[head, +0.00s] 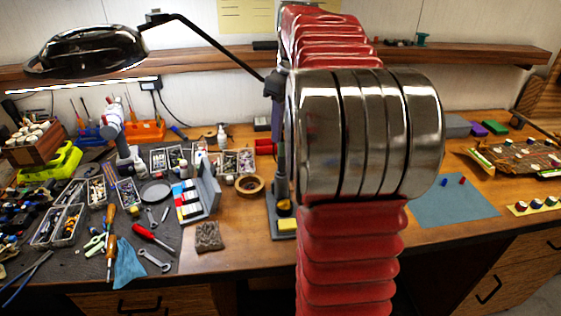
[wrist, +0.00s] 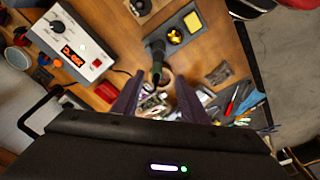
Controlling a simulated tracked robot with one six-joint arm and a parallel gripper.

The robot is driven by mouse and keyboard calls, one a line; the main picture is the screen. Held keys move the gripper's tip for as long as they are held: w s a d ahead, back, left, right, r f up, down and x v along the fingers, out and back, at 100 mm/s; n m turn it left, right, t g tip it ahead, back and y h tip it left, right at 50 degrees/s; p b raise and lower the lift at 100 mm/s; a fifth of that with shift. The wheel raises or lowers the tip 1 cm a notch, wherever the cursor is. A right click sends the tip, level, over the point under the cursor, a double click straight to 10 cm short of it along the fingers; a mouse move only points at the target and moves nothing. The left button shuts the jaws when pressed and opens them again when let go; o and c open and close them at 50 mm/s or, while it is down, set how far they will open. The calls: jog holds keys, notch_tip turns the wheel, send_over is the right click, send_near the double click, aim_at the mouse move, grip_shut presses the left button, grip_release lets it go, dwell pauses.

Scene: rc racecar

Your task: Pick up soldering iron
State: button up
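The soldering iron (wrist: 157,62) stands in its holder, with its dark handle pointing toward the wrist camera. In the wrist view the handle end appears between the tips of my open gripper (wrist: 159,79), with space on both sides; I cannot tell the depth between them. The holder base (wrist: 180,48) carries a yellow sponge (wrist: 192,22) and a round brass cleaner (wrist: 175,36). In the head view the iron (head: 282,172) shows just left of my arm, which hides part of it. My gripper is hidden there.
A white soldering station (wrist: 68,45) with a lit red display stands at left in the wrist view. In the head view, a tape roll (head: 249,184), an open grey case (head: 208,190) and several hand tools crowd the bench at left. A blue mat (head: 455,203) lies right of my arm.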

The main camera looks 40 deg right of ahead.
aim_at(281, 150)
jog(key=f, duration=0.3)
jog(key=shift+w+f, duration=0.2)
jog(key=shift+f, duration=0.1)
jog(key=shift+w+d+f, duration=0.1)
jog(key=shift+w+f, duration=0.05)
jog(key=shift+f, duration=0.65)
jog(key=shift+w+f, duration=0.2)
jog(key=shift+f, duration=0.65)
jog(key=shift+w+d+f, duration=0.1)
jog(key=shift+w+f, duration=0.05)
jog(key=shift+f, duration=0.65)
jog(key=shift+c, duration=0.6)
grip_shut()
